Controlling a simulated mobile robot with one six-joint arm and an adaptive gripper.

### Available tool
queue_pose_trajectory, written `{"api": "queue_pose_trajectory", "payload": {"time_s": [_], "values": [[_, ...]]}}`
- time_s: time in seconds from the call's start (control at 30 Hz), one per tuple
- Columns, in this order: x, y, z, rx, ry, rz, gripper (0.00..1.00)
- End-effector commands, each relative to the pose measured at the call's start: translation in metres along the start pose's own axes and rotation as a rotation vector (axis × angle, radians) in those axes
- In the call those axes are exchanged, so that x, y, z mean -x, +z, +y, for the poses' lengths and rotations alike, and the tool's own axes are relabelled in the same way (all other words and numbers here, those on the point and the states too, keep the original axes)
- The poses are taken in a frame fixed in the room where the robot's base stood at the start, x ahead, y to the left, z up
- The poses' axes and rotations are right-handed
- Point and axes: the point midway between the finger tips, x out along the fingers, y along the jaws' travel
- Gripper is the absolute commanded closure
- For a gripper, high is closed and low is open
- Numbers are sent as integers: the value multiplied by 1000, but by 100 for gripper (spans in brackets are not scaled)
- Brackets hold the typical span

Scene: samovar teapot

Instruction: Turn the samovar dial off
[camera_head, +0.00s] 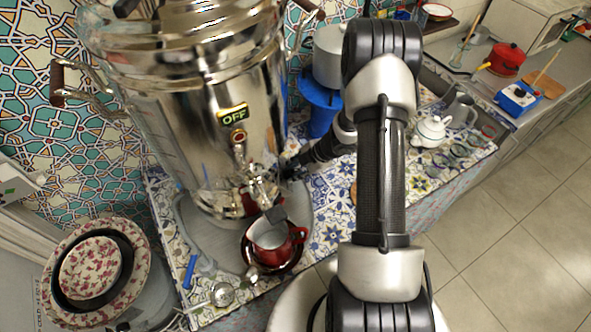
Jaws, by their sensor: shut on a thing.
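The large shiny metal samovar (195,120) stands upright at the upper left. A yellow-lettered label on its front reads OFF (233,114), with a small red round part (239,136) just below it. A metal tap (262,190) sticks out low on the front. My gripper (283,168) reaches in from the right to the samovar's lower front, close to the tap. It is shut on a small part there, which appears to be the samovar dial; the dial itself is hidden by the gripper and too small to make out.
A blue stand (319,105) with a grey pot (328,55) is behind my arm. A white teapot (432,130) and several glasses stand at right. Patterned plates (90,267) are at lower left. The floor at right is clear.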

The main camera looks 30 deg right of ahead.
Motion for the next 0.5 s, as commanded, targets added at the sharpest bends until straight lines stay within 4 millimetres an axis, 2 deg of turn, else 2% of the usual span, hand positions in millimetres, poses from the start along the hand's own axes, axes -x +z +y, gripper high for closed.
{"api": "queue_pose_trajectory", "payload": {"time_s": [0.23,0.5], "values": [[-3,1,-2,54,27,0,99],[-6,4,-5,224,111,-2,99]]}}
